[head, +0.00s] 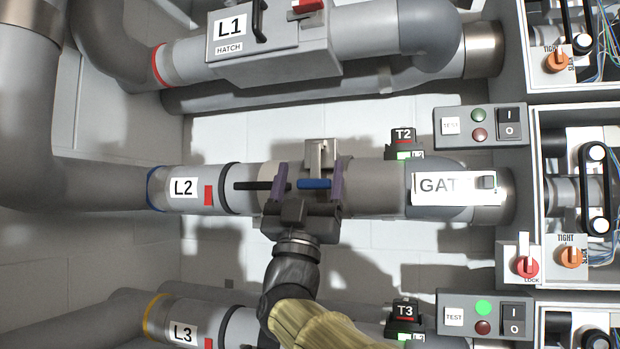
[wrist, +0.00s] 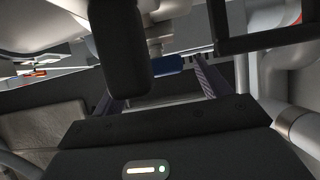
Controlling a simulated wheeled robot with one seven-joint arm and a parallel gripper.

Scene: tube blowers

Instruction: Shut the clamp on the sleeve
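The L2 pipe (head: 183,188) runs across the middle of the head view, with a grey-beige sleeve (head: 360,182) on it. A metal clamp part (head: 322,155) stands up on the sleeve. A blue grip (head: 314,184) lies in front of the sleeve, with a dark rod (head: 256,186) to its left. My gripper (head: 308,180) is open, its two purple fingers apart on either side of the blue grip. In the wrist view the blue piece (wrist: 168,66) shows between the spread fingers. Contact cannot be told. My gripper hides the clamp's lower part.
The L1 pipe with its hatch box (head: 268,42) is above, and the L3 pipe (head: 183,332) below. A GATE plate (head: 440,186) and T2 tag (head: 403,137) are to the right, with switch boxes (head: 480,127) beyond. A large dark cylinder (wrist: 118,45) is close in the wrist view.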

